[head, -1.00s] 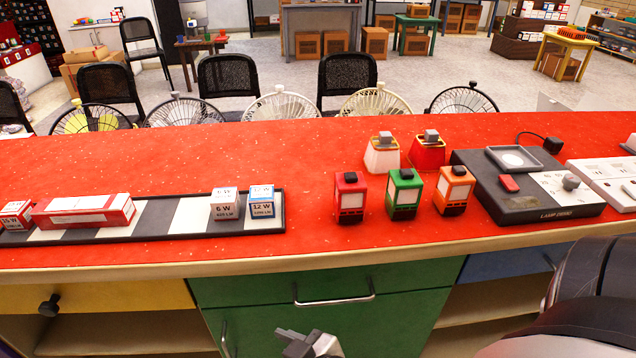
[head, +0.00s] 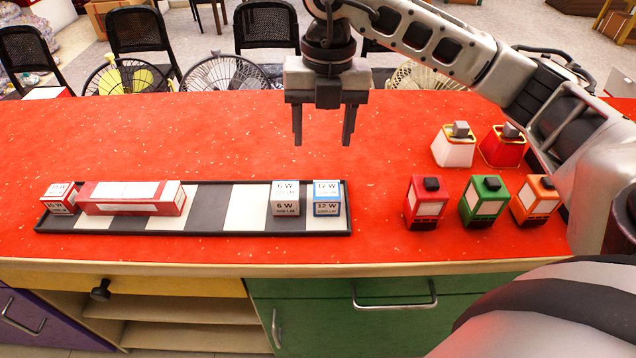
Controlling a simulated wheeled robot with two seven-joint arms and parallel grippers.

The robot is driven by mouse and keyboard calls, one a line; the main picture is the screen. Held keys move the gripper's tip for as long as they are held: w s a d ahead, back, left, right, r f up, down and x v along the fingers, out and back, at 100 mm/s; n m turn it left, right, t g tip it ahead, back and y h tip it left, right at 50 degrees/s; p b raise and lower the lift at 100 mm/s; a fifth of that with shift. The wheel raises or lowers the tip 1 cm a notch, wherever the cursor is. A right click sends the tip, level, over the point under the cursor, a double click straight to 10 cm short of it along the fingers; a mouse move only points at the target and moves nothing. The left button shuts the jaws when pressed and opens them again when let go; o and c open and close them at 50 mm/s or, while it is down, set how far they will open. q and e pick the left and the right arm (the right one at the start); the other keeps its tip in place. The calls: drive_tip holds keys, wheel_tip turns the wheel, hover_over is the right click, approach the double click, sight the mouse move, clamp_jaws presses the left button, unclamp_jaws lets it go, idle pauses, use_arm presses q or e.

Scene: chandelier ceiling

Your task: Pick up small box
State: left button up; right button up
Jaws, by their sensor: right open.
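Several boxes lie on a black-and-white striped tray (head: 245,208) on the red counter. A small white-and-red box (head: 59,199) is at its left end, beside a long red-and-white box (head: 133,197). A small grey-white box (head: 285,198) marked 6 W and a small blue-and-white box (head: 327,198) marked 12 W stand side by side near the right end. My right gripper (head: 323,138) is open and empty, fingers pointing down, above the counter and appearing behind these two boxes. My left gripper is not in view.
Red (head: 424,203), green (head: 484,202) and orange (head: 535,200) lamp-like items stand right of the tray. A white one (head: 454,146) and another red one (head: 503,146) stand behind them. Wire fans (head: 228,73) line the far edge. The counter behind the tray is clear.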

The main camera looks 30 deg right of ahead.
drive_tip(key=d+h, duration=0.1)
drive_tip(key=d, duration=0.1)
hover_over(327, 188)
drive_tip(key=shift+m, duration=0.3)
drive_tip(key=f, duration=0.8)
drive_tip(key=shift+d+f+p, duration=0.2)
drive_tip(key=shift+f+p, duration=0.15)
drive_tip(key=shift+f, duration=0.05)
drive_tip(key=shift+a+f+p, duration=0.2)
drive_tip(key=shift+f+p, duration=0.35)
drive_tip(key=shift+f, duration=2.6)
drive_tip(key=c, duration=0.8)
